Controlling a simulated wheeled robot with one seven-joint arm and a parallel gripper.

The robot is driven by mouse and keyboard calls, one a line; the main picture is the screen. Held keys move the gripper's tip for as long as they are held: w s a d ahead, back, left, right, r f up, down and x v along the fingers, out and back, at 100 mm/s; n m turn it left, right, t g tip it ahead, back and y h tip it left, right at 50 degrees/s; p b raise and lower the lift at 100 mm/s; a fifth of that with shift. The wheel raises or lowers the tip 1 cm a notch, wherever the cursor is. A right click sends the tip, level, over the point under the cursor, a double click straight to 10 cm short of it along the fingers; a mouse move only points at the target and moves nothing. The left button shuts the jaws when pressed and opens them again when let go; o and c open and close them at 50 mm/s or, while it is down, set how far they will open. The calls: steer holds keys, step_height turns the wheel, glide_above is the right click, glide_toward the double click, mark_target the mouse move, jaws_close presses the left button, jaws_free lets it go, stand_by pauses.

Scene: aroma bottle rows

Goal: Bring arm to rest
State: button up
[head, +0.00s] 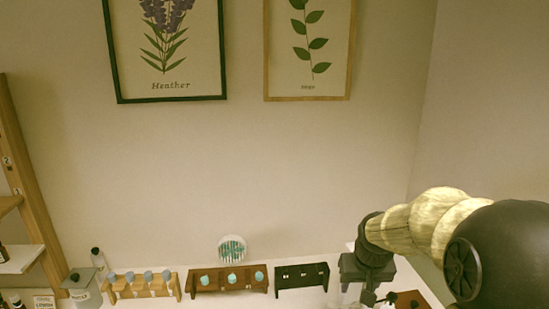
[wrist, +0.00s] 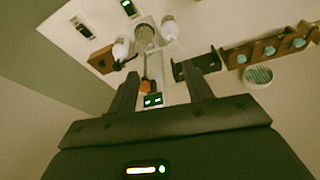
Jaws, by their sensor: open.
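My arm comes in from the right side of the head view and bends down over the right end of the white table. My gripper (wrist: 161,70) shows in the wrist view with its two dark fingers apart and nothing held between them.
A brown rack (head: 228,290) with three teal-topped bottles and a light wooden rack (head: 145,293) with several blue-topped bottles stand to the left. A round dish (head: 232,248) is behind. A wooden shelf (head: 25,170) stands far left. Air above the racks is clear.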

steer(key=s+a+f, duration=0.2)
steer(key=s+f, duration=0.2)
steer(key=s, duration=0.3)
steer(key=s+a+f+g+b, duration=0.1)
steer(key=s+a+f, duration=0.2)
steer(key=s+f, duration=0.2)
steer(key=shift+s+n+b, duration=0.3)
steer(key=shift+s+n, duration=0.1)
steer(key=shift+s, duration=0.75)
stand_by(0.7)
